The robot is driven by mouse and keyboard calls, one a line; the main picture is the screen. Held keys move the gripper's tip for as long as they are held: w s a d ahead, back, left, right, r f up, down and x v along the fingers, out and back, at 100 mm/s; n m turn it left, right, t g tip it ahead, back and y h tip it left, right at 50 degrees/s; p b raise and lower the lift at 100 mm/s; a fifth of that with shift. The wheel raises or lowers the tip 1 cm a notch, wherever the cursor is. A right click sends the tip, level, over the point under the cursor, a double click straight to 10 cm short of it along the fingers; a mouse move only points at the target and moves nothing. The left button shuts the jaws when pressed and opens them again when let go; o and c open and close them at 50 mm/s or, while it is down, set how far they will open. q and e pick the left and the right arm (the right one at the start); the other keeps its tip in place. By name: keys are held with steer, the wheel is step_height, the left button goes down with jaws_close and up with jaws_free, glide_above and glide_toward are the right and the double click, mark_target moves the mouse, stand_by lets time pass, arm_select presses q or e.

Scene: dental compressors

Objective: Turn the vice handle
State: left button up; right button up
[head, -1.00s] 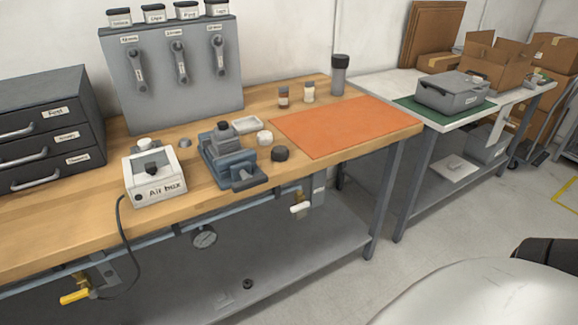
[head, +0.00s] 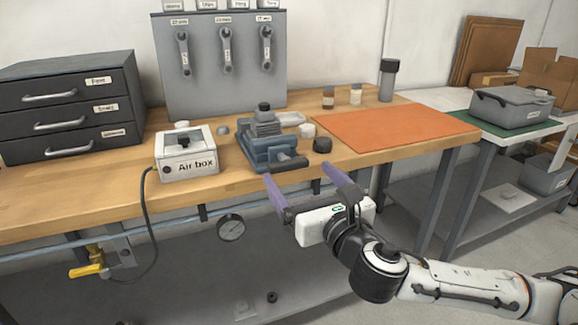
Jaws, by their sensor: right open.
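The blue-grey vice (head: 262,145) stands on the wooden bench near its front edge, with a dark ribbed part held on top. Its handle (head: 290,163) is a dark bar at the front right of the vice, close to the bench edge. My right gripper (head: 300,184) comes in from the lower right, in front of the bench edge. Its two purple fingers are spread wide with nothing between them. They point toward the vice handle but appear apart from it. My left gripper is not in the head view.
The white air box (head: 187,163) stands left of the vice. An orange mat (head: 390,128) lies clear further right. A gauge (head: 231,228) and yellow valve lever (head: 86,271) are under the bench.

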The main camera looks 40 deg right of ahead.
mark_target(290, 165)
steer(key=x, duration=0.7)
steer(key=shift+f, duration=0.1)
steer(key=c, duration=1.1)
